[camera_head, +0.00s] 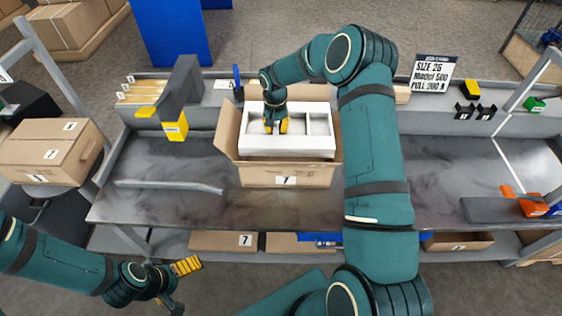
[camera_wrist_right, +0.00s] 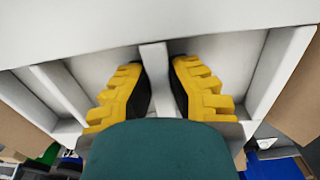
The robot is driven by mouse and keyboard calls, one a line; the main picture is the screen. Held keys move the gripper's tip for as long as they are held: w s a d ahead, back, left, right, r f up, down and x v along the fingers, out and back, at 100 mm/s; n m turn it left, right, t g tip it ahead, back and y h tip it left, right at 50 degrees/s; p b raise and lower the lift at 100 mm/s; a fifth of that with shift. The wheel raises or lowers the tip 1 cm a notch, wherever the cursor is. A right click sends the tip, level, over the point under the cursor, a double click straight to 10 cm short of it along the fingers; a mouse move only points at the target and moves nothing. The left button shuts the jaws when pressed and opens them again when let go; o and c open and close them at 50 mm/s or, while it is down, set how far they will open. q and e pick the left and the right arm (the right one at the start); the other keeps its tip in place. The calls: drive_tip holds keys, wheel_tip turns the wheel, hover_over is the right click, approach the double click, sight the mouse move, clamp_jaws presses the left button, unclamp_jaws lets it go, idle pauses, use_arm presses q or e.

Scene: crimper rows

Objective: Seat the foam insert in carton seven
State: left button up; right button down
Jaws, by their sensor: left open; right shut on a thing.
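The white foam insert (camera_head: 318,146), a block with several compartments, is at the open top of the cardboard carton labelled 7 (camera_head: 255,174). Its white front face shows above the carton's front wall; I cannot tell how deep it sits. My right gripper (camera_head: 277,126) points down and is shut on a thin divider of the insert. In the right wrist view, the yellow fingers (camera_wrist_right: 160,90) lie on either side of that white divider (camera_wrist_right: 154,65). My left gripper (camera_head: 180,283) is open and empty at the lower left, in front of the table.
The carton stands on the grey metal table (camera_head: 180,205), its side flaps open outward. A clear strip (camera_head: 170,186) lies left of it. A dark grey tool with a yellow part (camera_head: 175,128) stands at the back left. Table right of my right arm is mostly clear.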

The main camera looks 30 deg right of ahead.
wheel_tip(320, 180, down, 16)
drive_tip(key=shift+r+b, duration=0.1)
drive_tip(key=shift+b, duration=1.15)
drive_tip(key=c, duration=1.1)
unclamp_jaws()
drive_tip(key=shift+o, duration=0.2)
wheel_tip(320, 180, up, 12)
drive_tip(key=shift+a+r+p, duration=0.1)
drive_tip(key=shift+p, duration=1)
drive_tip(key=shift+w, duration=0.1)
